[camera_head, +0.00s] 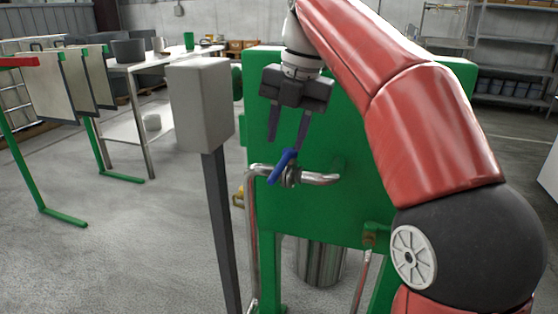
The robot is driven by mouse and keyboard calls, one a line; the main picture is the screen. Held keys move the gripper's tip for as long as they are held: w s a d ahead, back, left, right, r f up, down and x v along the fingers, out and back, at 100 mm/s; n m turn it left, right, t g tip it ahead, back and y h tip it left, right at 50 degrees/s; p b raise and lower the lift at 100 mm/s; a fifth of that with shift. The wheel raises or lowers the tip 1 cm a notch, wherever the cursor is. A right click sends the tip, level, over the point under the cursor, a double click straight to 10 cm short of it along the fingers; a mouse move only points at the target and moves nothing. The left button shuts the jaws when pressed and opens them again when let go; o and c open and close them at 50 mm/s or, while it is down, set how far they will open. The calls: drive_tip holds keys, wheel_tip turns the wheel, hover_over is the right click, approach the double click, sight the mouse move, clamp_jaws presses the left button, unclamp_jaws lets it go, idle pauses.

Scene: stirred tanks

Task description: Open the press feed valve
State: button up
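The press feed valve (291,175) sits on a bent steel pipe in front of a green panel. Its blue lever (280,168) is tilted, with the upper end to the right and the lower end to the left. My gripper (287,142) points down just above the lever, its two dark fingers apart with nothing held between them. The right fingertip appears close to the lever's upper end; I cannot tell whether they touch. No part of the lever is clearly between the fingers.
A grey box on a post (202,105) stands close left of the valve. The green panel (360,180) is right behind my gripper. A steel cylinder (321,262) is below. A table (135,72) and a rack with hanging plates (70,82) stand at left. Open floor lies between.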

sight(279, 166)
drive_tip(key=f, duration=0.2)
drive_tip(key=a+f+b, duration=0.1)
drive_tip(key=f, duration=0.2)
drive_tip(key=shift+w+f, duration=0.2)
drive_tip(key=shift+f, duration=0.15)
clamp_jaws()
